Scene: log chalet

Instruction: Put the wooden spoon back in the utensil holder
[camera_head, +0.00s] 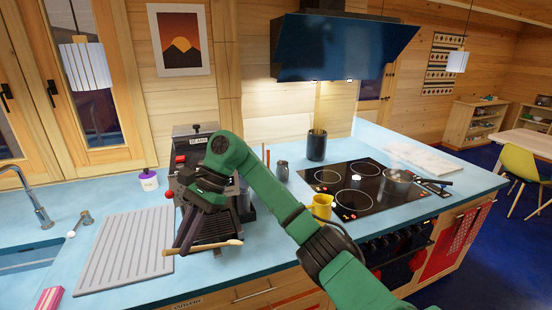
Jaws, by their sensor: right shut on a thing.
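The wooden spoon (220,244) is held level by my right gripper (186,246), whose fingers point down and are shut on it. It appears in front of the dark coffee machine, above the counter's front side. One end of the spoon sticks out to the right, the other to the left. The utensil holder (316,146) is a dark upright cylinder at the back of the counter, left of the cooktop, with long light wooden utensils standing in it. My gripper is well to the left of and nearer than the holder. My left gripper is not in view.
The coffee machine (183,160) stands behind my gripper. A yellow mug (322,206) and a dark small jug (282,171) stand near my arm. The black cooktop (350,188) carries a pot (398,183). The range hood (345,45) hangs above. A ribbed drainboard (125,245) lies left.

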